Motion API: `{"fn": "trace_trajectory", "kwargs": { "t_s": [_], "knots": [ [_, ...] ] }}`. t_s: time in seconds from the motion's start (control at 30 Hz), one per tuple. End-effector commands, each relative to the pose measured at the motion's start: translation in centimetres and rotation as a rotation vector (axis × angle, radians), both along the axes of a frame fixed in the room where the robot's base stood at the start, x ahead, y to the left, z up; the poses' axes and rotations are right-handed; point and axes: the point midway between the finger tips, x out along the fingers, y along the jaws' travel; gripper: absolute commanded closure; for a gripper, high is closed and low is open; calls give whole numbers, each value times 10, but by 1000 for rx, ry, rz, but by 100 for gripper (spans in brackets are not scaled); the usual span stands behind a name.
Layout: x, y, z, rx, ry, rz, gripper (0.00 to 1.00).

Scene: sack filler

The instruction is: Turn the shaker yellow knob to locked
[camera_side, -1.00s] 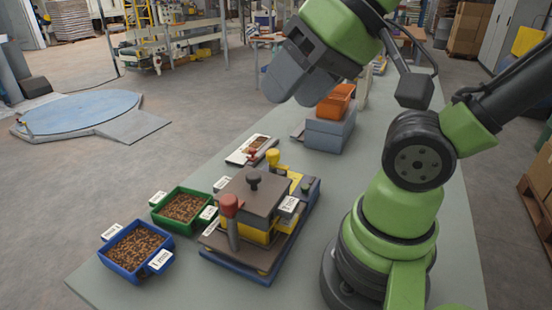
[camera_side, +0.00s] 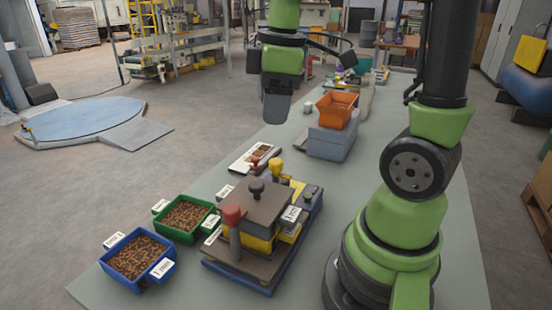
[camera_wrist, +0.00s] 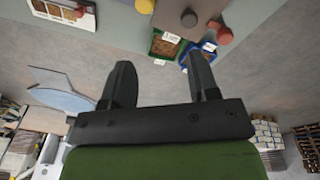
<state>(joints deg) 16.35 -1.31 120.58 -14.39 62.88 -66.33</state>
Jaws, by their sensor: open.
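The shaker (camera_side: 262,222) is a dark-topped unit with yellow parts on a blue base, on the bench. Its yellow knob (camera_side: 276,167) stands upright at the back; it also shows at the top edge of the wrist view (camera_wrist: 145,5). A black knob (camera_side: 257,188) and a red knob (camera_side: 232,213) stand nearer the front. My gripper (camera_side: 277,112) points down above the bench, behind and higher than the yellow knob, apart from it. In the wrist view my gripper (camera_wrist: 160,72) has its fingers apart with nothing between them. The knob's lock marking cannot be read.
A green tray (camera_side: 162,222) and a blue tray (camera_side: 170,262) of brown granules sit left of the shaker.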

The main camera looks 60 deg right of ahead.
Motion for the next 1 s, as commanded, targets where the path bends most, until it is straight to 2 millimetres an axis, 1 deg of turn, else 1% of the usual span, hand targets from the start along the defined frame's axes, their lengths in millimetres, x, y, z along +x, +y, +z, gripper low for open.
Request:
{"fn": "trace_trajectory", "kwargs": {
  "t_s": [0.03,0.1,0.23,0.37,0.47,0.7,0.8,0.9,1.0],
  "knots": [
    [4,-9,-8,-6,45,59,45],
    [8,-18,-16,-13,86,139,45],
    [10,-27,-25,-15,125,221,45],
    [10,-27,-36,-14,134,237,45],
    [9,-27,-50,-13,135,236,45],
    [9,-27,-94,-12,136,236,45],
    [9,-27,-107,-14,133,235,45],
    [10,-27,-117,-15,131,236,45],
    [10,-27,-122,-15,130,234,45]
  ]
}}
